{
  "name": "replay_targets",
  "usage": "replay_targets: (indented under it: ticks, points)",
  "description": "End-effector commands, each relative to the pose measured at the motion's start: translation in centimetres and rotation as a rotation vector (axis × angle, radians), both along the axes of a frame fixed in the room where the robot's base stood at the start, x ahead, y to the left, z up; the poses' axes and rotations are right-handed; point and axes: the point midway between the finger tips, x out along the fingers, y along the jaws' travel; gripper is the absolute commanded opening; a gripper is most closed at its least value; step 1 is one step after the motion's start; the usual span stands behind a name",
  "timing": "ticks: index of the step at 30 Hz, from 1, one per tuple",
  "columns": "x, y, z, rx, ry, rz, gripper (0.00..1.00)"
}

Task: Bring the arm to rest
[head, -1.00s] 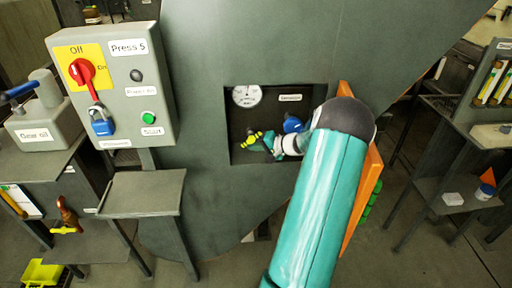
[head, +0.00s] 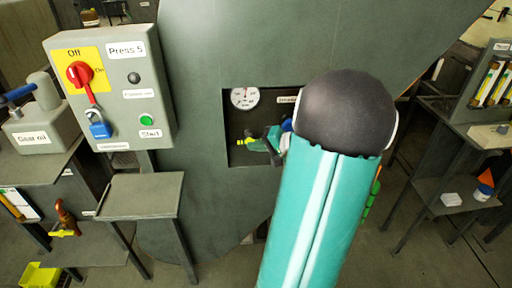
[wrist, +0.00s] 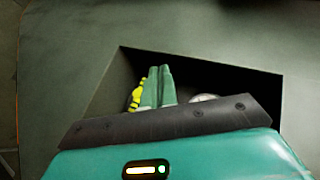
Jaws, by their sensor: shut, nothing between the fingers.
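My gripper (wrist: 159,70) shows in the wrist view with its two pale green fingers together and nothing between them. It points toward the dark recess (wrist: 225,75) in the large grey machine. In the head view my teal arm rises from the bottom, and its dark rounded joint covers the right part of the recess (head: 236,119). A small part of the gripper end (head: 274,140) shows left of that joint, in front of the recess. A yellow part (wrist: 136,97) lies just left of the fingers in the wrist view; I cannot tell if they touch.
A gauge (head: 244,98) sits in the recess. A control box (head: 116,88) with a red switch (head: 80,74) and blue padlock (head: 98,124) is at left, above a small bare table (head: 141,195). Shelves (head: 455,190) stand at right.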

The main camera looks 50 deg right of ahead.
Motion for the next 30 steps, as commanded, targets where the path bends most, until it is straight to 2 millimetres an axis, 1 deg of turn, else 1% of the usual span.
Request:
replay_targets:
  ticks: [2, 6, 24, 26, 28, 29, 30]
  points:
    - [-0.4, 0.6, 0.3, -0.001, 0.0, 0.001, 0.0]
    - [-0.7, 0.9, 0.5, 0.0, 0.0, 0.001, 0.0]
    - [-0.6, 1.0, 0.5, 0.0, 0.003, 0.005, 0.0]
    - [-0.2, 1.7, 0.6, -0.003, 0.012, 0.021, 0.0]
    - [0.6, 3.3, 0.9, -0.011, 0.038, 0.062, 0.0]
    - [1.1, 4.3, 1.1, -0.018, 0.056, 0.089, 0.0]
    - [1.8, 5.9, 1.4, -0.027, 0.083, 0.129, 0.0]
